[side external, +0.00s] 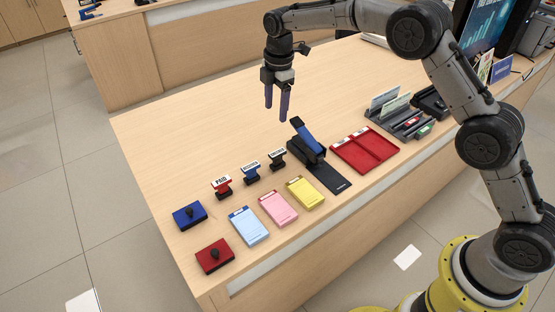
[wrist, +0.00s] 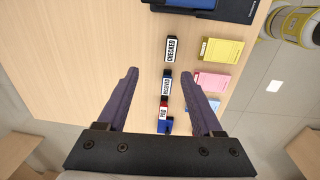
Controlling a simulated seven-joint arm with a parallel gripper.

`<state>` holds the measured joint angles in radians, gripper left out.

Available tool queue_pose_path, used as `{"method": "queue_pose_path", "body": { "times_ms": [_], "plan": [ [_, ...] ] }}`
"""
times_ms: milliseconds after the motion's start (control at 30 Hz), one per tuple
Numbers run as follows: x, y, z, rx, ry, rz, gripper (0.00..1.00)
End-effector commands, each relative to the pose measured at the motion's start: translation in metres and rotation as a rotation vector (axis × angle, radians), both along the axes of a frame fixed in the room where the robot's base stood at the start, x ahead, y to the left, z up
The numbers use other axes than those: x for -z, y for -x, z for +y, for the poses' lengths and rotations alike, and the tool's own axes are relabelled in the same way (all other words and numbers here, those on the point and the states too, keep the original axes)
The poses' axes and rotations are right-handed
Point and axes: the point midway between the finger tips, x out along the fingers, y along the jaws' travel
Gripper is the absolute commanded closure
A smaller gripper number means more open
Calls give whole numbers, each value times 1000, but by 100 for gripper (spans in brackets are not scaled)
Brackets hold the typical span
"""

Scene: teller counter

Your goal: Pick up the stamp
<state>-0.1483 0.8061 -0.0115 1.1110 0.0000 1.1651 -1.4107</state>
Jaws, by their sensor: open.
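Three small label-topped stamps stand upright in a row on the counter: a red PAID stamp (side external: 222,187), a blue stamp (side external: 251,173) with a label too small to read surely, and a black stamp (side external: 278,159). In the wrist view, the black stamp reads CHECKED (wrist: 172,50), the middle stamp (wrist: 167,84) lies between the fingers in the picture, and the PAID stamp (wrist: 163,112) is lower. My gripper (side external: 276,118) is open and empty, fingers pointing down, above the counter behind the row. It touches no stamp.
Blue (side external: 190,215) and red (side external: 215,256) pads with black knobs sit at the left end. Blue (side external: 249,226), pink (side external: 279,208) and yellow (side external: 305,193) pads lie in front. A blue-black device (side external: 308,140) and red tray (side external: 364,150) stand right. The counter behind is clear.

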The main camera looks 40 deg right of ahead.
Motion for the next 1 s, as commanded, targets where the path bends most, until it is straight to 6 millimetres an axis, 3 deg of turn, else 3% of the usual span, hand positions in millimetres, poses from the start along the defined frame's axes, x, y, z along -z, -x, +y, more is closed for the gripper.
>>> {"method": "queue_pose_path", "body": {
  "times_ms": [33, 100, 600, 1000],
  "plan": [
    [18, 1, 3, -4, 4, 27, 32],
    [33, 3, 4, -8, 8, 53, 32],
    [113, 7, 7, -12, 11, 73, 32],
    [149, 12, 5, -11, 12, 74, 32]
  ]
}}
